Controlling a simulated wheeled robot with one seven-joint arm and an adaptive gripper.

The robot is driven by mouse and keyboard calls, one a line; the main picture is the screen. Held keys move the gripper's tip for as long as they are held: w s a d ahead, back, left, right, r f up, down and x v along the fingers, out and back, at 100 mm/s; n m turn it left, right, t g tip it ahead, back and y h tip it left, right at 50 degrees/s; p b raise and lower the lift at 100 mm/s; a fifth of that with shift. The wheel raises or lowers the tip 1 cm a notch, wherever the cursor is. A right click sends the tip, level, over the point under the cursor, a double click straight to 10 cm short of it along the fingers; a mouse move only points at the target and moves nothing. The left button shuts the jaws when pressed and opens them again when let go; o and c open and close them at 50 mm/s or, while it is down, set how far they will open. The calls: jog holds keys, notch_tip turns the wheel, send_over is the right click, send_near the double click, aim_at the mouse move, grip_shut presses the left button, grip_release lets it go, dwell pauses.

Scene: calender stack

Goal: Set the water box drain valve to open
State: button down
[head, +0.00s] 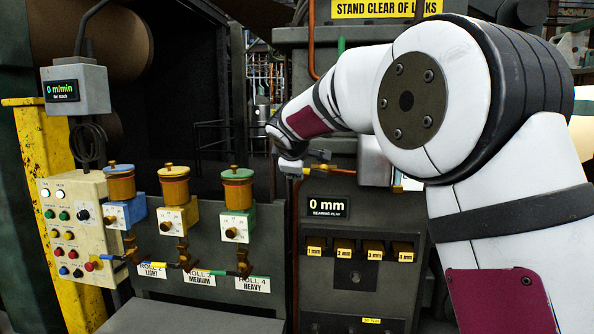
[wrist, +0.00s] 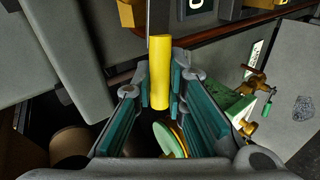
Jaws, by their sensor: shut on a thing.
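A yellow handle (wrist: 159,72) on a grey bar stands between the finger pads of my gripper (wrist: 160,92) in the wrist view. The pads are closed around its lower end. In the head view my gripper (head: 291,166) is at the left end of a yellow-orange lever (head: 324,169), above the 0 mm display, and my wrist hides part of it. I see no label naming this lever as the water box drain valve. Whether it is at open or closed cannot be read.
Below are a 0 mm display (head: 328,207) and several numbered blocks (head: 344,249). On the left, three lubricator pots, blue (head: 120,185), yellow (head: 174,186) and green (head: 238,188), stand on a grey panel. A control box (head: 75,228) is beside a yellow post (head: 36,160).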

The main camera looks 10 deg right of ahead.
jog(key=shift+f+n+g+h, duration=0.3)
jog(key=shift+f+n+h, duration=0.2)
jog(key=shift+f, duration=0.1)
dwell(0.3)
jog(key=c, duration=1.6)
grip_release()
jog(key=shift+w+f, duration=0.1)
jog(key=v, duration=1.2)
jog(key=shift+a, duration=0.15)
